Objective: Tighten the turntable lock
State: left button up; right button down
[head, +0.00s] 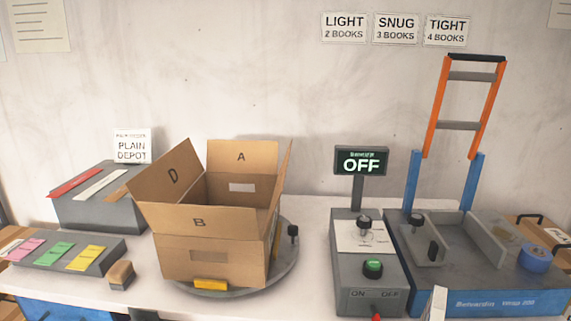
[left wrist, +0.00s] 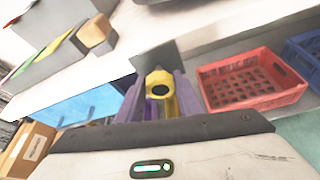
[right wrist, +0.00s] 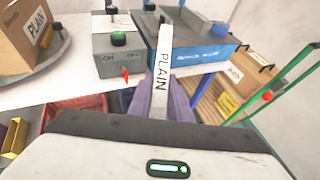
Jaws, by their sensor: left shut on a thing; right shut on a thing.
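The round grey turntable (head: 288,264) stands mid-table under an open cardboard box (head: 213,243) with flaps marked A, B and D. A black-topped knob (head: 293,231), seemingly the turntable lock, rises at its right edge. No gripper touches it. My left gripper (left wrist: 158,95) is shut on a yellow piece (left wrist: 187,98) with a dark round hole, in front of the table edge. My right gripper (right wrist: 163,88) is shut on a white strip (right wrist: 163,62) reading PLAIN. The strip's tip shows low in the head view (head: 436,304).
A grey switch box (head: 368,295) with a green button and an OFF display (head: 361,161) stands right of the turntable. A blue-grey machine (head: 480,285) with an orange frame is beyond. Left are card trays (head: 105,262) and a brown block (head: 121,274). A red crate (left wrist: 250,105) is below.

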pick_arm(q)
jog(key=shift+d+m+y+p, duration=0.1)
jog(key=shift+m+y+p, duration=0.2)
jog(key=shift+m+p, duration=0.1)
pick_arm(e)
jog(key=shift+r, duration=0.65)
pick_arm(q)
jog(key=shift+m, duration=0.4)
pick_arm(e)
jog(key=shift+r, duration=0.25)
pick_arm(q)
jog(key=shift+f, duration=0.1)
jog(key=shift+p, duration=0.3)
jog(key=shift+d+m+y+p, duration=0.1)
jog(key=shift+m+y+p, duration=0.3)
jog(key=shift+y+p, duration=0.1)
pick_arm(e)
jog(key=shift+r, duration=0.5)
pick_arm(q)
jog(key=shift+m+t+y, duration=0.4)
jog(key=shift+m, duration=0.3)
pick_arm(e)
jog(key=shift+r, duration=0.2)
